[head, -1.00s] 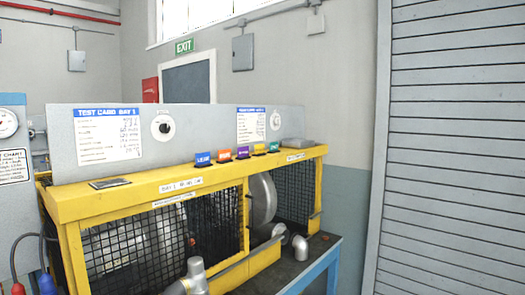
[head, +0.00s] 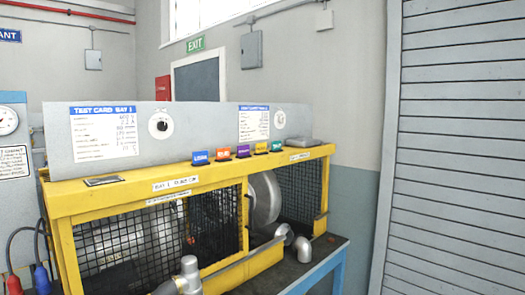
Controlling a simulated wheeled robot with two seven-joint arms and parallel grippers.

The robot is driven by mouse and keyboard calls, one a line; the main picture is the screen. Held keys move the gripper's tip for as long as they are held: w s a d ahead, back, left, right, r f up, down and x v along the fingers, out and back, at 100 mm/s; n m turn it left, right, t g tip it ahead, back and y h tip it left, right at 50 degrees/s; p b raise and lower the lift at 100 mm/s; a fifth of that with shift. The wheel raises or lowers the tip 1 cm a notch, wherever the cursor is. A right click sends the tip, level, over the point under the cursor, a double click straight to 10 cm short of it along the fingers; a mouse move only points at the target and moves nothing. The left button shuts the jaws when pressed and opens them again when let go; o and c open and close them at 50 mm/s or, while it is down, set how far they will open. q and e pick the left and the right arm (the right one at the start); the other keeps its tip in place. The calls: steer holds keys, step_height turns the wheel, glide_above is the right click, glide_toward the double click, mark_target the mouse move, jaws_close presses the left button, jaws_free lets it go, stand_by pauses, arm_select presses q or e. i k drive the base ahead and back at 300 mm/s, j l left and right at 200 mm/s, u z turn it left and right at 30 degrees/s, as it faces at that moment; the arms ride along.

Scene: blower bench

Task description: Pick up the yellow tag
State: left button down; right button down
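The yellow tag (head: 261,148) stands in a row of coloured tags on the yellow top of the bench frame (head: 125,190). It is between the purple tag (head: 243,152) on its left and the green tag (head: 276,146) on its right. An orange tag (head: 223,154) and a blue tag (head: 200,158) stand further left in the row. Neither of my grippers shows in the head view.
A grey panel with two test cards (head: 103,132) rises behind the tags. A grey block (head: 302,142) lies on the frame's right end. Black mesh (head: 115,245) closes the front, with metal pipes (head: 186,275) before it. Red and blue cable plugs (head: 42,278) hang at left.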

mark_target(260, 149)
steer(key=i+l+u, duration=0.1)
steer(key=u, duration=0.55)
steer(key=i+l+u, duration=0.15)
steer(key=l+u, duration=0.25)
steer(key=l, duration=0.5)
steer(key=l+u, duration=0.35)
steer(key=l, duration=0.6)
